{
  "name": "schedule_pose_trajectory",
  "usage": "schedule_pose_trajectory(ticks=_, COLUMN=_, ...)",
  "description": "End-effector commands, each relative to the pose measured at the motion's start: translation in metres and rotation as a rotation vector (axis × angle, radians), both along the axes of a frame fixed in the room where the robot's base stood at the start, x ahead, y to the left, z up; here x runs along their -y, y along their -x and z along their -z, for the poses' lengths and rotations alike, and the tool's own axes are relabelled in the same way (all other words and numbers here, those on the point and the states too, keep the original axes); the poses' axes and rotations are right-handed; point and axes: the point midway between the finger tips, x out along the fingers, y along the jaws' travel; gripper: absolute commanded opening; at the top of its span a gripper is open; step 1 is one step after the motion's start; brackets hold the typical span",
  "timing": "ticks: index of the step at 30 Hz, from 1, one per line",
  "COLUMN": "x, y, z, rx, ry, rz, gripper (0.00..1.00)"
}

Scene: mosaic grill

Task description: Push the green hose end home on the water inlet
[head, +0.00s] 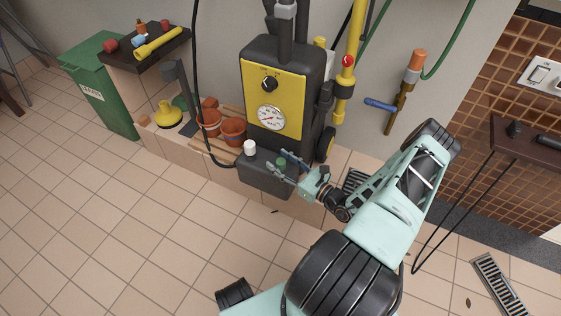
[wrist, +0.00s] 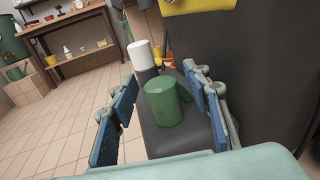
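A short green cylinder (head: 281,162) stands on the dark grey front ledge (head: 262,183) of the yellow and black washer (head: 272,100). In the wrist view the green cylinder (wrist: 166,102) is upright, with a small green part at its right side. I cannot tell whether it is the hose end or joined to an inlet. My gripper (head: 278,160) is open, with one blue-padded finger on each side of the cylinder and gaps visible. A white cylinder (head: 249,147) stands just left of it; in the wrist view this white cylinder (wrist: 142,55) is behind it.
A green hose (head: 447,55) hangs on the wall near an orange fitting (head: 416,60) and a blue-handled tap (head: 380,104). Terracotta pots (head: 233,131) and a yellow plunger-like item (head: 166,113) stand left of the washer. The tiled floor in front is mostly clear.

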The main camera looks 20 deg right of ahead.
Motion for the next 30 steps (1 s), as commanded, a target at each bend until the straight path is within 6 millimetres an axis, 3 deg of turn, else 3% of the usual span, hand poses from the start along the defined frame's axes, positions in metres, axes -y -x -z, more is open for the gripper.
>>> schedule_pose_trajectory(ticks=10, x=0.005, y=0.010, z=0.001, rx=-0.002, ry=0.001, rz=0.000, gripper=0.44)
schedule_pose_trajectory(ticks=24, x=0.040, y=0.093, z=0.000, rx=-0.001, ry=0.002, rz=0.003, gripper=0.44)
schedule_pose_trajectory(ticks=30, x=0.046, y=0.109, z=0.000, rx=-0.001, ry=0.000, rz=0.001, gripper=0.44)
